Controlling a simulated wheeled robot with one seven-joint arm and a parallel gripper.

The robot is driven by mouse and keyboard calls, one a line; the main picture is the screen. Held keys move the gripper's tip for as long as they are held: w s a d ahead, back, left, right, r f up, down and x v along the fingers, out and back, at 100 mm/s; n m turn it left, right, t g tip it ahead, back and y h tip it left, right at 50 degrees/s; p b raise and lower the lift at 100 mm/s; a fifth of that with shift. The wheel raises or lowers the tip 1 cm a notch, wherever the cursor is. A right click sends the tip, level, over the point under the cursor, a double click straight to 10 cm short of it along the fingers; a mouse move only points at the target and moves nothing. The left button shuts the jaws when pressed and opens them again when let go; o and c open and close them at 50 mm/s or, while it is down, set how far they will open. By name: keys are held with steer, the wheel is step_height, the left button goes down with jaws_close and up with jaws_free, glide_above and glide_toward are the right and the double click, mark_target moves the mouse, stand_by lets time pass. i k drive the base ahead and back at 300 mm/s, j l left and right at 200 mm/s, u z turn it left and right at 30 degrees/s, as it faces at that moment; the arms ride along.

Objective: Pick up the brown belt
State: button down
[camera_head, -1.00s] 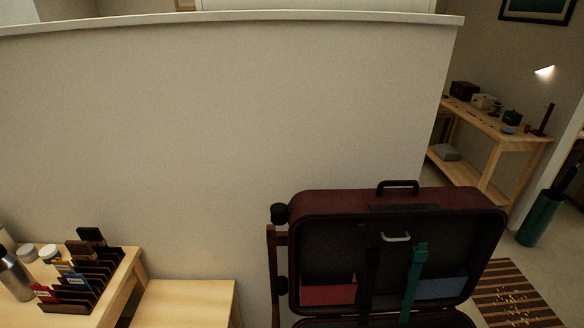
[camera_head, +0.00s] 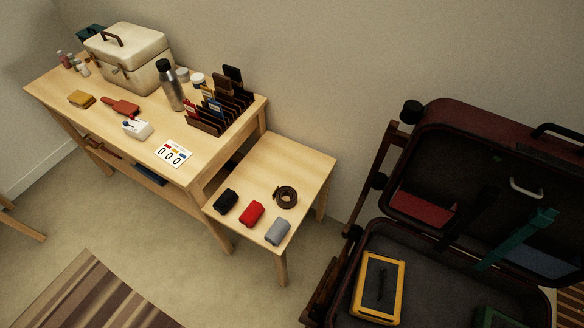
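The brown belt (camera_head: 293,205) lies coiled on the small low wooden table (camera_head: 299,157), near its right side. A short free end of the belt sticks out to the left of the coil. A red roll (camera_head: 251,214) and a grey roll (camera_head: 278,232) lie in front of it, and a black roll (camera_head: 226,201) lies to their left. The belt looks apart from all three. My gripper is not in view.
A longer desk (camera_head: 88,123) on the left holds a cream case (camera_head: 135,72), a bottle (camera_head: 172,91) and a dark rack (camera_head: 223,113). An open suitcase (camera_head: 404,233) stands at the right, with a yellow-framed item (camera_head: 366,287) inside. The floor in front is clear around a striped rug (camera_head: 97,292).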

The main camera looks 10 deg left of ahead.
mark_target(282, 192)
steer(key=i+j+z, duration=0.15)
steer(key=j+z, duration=0.2)
steer(key=j, duration=0.35)
steer(key=j+z, duration=0.35)
steer(key=j, duration=0.4)
steer(key=j+z, duration=0.35)
steer(key=j, duration=0.4)
